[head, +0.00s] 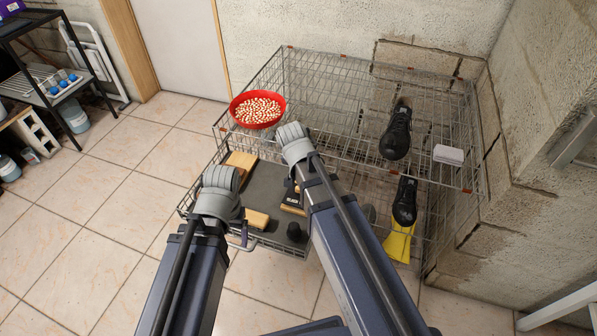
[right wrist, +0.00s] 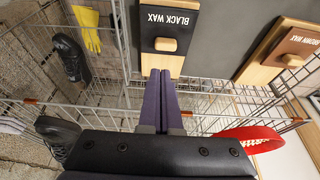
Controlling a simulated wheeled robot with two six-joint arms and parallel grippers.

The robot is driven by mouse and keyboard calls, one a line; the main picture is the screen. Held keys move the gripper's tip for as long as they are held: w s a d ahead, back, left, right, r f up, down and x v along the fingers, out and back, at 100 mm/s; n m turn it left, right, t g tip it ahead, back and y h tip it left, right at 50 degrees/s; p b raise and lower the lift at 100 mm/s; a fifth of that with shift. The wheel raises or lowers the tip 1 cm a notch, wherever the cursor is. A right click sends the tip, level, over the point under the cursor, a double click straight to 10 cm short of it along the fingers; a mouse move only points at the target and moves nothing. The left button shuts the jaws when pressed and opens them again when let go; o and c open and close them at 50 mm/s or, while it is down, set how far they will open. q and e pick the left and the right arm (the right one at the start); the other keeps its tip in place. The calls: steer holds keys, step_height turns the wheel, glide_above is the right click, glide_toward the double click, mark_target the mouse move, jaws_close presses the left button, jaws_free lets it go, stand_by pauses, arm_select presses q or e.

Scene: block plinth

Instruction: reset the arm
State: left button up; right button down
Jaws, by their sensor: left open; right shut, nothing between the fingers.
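My left gripper (head: 243,238) hangs below its wrist at the front left of the lower wire shelf, near a wooden block (head: 257,218). Its fingers look apart and empty. My right gripper (right wrist: 160,75) has its purple fingers shut together with nothing between them. Their tips overlap the lower edge of a block labelled BLACK WAX (right wrist: 168,30) in the right wrist view; I cannot tell whether they touch. In the head view my right arm mostly hides that gripper. A BROWN WAX block (right wrist: 285,50) lies to the right in the right wrist view.
The wire rack (head: 340,75) surrounds the lower grey mat (head: 262,185). Another shoe (head: 404,203) and a yellow glove (head: 398,245) are lower right. Tiled floor (head: 120,200) is open at left.

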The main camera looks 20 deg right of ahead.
arm_select(q)
steer(key=shift+a+r, duration=0.2)
steer(key=shift+r, duration=0.4)
arm_select(e)
steer(key=shift+s+r, duration=0.15)
steer(key=shift+r, duration=0.4)
steer(key=s+a+f+n+g+y, duration=0.1)
steer(key=s+a+n+g, duration=0.1)
steer(key=s+a+n, duration=0.5)
steer(key=s+a+n+g, duration=0.1)
steer(key=s+a+n, duration=0.35)
steer(key=s, duration=0.45)
arm_select(q)
step_height(320, 180, up, 16)
steer(key=p, duration=1.6)
steer(key=shift+r+p, duration=0.2)
steer(key=shift+p, duration=0.2)
arm_select(e)
step_height(320, 180, up, 16)
steer(key=shift+w+r+m, duration=0.15)
steer(key=shift+w+m, duration=0.1)
steer(key=shift+m, duration=0.2)
